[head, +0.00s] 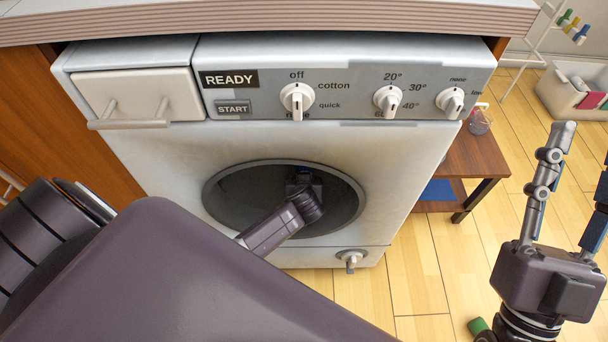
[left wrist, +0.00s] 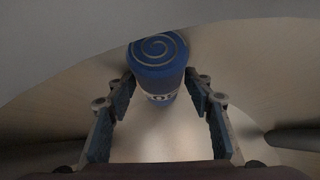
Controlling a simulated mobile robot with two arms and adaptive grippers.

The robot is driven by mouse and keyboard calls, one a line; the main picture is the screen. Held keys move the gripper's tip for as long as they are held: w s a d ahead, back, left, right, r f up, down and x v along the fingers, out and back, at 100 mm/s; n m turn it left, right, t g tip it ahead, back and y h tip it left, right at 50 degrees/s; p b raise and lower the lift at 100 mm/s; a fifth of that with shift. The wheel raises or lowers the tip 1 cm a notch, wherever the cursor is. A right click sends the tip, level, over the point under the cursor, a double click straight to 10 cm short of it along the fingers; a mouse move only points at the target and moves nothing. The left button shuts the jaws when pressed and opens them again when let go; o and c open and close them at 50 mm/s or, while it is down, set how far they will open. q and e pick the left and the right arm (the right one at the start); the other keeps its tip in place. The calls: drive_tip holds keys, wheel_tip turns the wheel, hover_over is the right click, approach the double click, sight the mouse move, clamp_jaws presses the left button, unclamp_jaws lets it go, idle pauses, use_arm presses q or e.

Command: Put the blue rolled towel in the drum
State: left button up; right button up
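The blue rolled towel (left wrist: 158,52), with a pale spiral on its end and pale lettering on its side, is inside the drum (left wrist: 60,85) of the washing machine. My left gripper reaches through the round drum opening (head: 226,200) in the head view. In the left wrist view my left gripper (left wrist: 160,80) has its fingers wide apart, with the towel at and just beyond the fingertips. Gaps show beside the towel's lower side; contact at the tips is unclear. My right gripper (head: 580,165) is open and empty outside the machine, at the right.
The white washing machine (head: 160,165) has a control panel with knobs and a READY label. A small brown table (head: 475,160) stands right of it. A white basket (head: 570,95) with cloths is farther right.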

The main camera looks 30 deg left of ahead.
use_arm(q)
drive_tip(key=shift+o, duration=0.3)
drive_tip(key=shift+r, duration=0.15)
drive_tip(key=p+v, duration=0.1)
drive_tip(key=v, duration=0.2)
drive_tip(key=shift+p, duration=0.35)
drive_tip(key=p+v, duration=0.1)
drive_tip(key=v, duration=0.1)
drive_tip(key=shift+s+d+r, duration=0.15)
drive_tip(key=shift+s+r, duration=0.05)
drive_tip(key=shift+r, duration=0.1)
use_arm(e)
drive_tip(key=w+f+g+h, duration=0.3)
drive_tip(key=w+f+g, duration=0.3)
drive_tip(key=f, duration=0.5)
use_arm(q)
drive_tip(key=p+v, duration=0.2)
drive_tip(key=v, duration=0.4)
use_arm(e)
wheel_tip(320, 180, down, 13)
drive_tip(key=s+d+g+h, duration=0.1)
drive_tip(key=s+d+g, duration=0.1)
drive_tip(key=g, duration=0.4)
drive_tip(key=shift+s+m+g+h, duration=0.3)
drive_tip(key=shift+s+g, duration=0.1)
use_arm(q)
drive_tip(key=shift+s, duration=0.1)
use_arm(e)
drive_tip(key=shift+d, duration=0.1)
